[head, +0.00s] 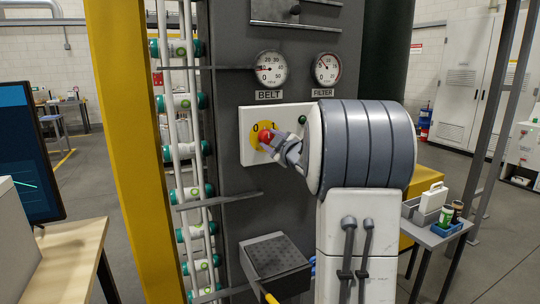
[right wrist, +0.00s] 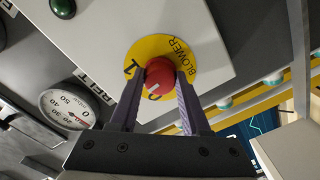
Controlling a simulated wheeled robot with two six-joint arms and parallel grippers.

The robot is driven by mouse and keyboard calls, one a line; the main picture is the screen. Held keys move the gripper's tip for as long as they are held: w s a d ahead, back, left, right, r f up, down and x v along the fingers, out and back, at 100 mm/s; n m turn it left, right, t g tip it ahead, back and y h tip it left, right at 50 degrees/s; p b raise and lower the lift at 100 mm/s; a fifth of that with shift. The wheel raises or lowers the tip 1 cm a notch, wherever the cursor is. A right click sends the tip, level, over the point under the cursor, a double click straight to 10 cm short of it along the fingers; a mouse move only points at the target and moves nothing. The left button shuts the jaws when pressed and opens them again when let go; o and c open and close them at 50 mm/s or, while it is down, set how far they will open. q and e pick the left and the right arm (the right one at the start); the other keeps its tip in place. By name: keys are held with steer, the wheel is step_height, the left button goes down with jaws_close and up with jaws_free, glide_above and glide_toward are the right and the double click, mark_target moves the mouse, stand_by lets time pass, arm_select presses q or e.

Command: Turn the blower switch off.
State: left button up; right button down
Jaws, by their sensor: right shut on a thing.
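The blower switch is a red knob (head: 265,136) on a round yellow plate (head: 257,130), mounted on a white panel (head: 247,150). In the right wrist view the knob (right wrist: 159,74) sits between my fingers, and the yellow plate (right wrist: 186,51) reads "BLOWER", "1" and "0". A white mark on the knob's rim lies close to the "0". My right gripper (head: 275,142) is shut on the knob, with one finger on each side; its fingertips also show in the right wrist view (right wrist: 160,78). My left gripper is not in view.
A green button (head: 302,119) is on the same panel, right of the knob. The BELT gauge (head: 270,68) and FILTER gauge (head: 327,68) are above. A yellow post (head: 125,130) and a rack of cans (head: 183,195) stand left. A grey box (head: 273,258) sits below.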

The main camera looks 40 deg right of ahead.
steer(key=n+b, duration=0.4)
steer(key=shift+f+n, duration=0.1)
steer(key=shift+n, duration=0.2)
steer(key=shift+r+n+b, duration=0.2)
steer(key=shift+n+b, duration=1.25)
steer(key=shift+n, duration=0.25)
steer(key=shift+c, duration=1.8)
jaws_free()
steer(key=shift+w+a, duration=0.1)
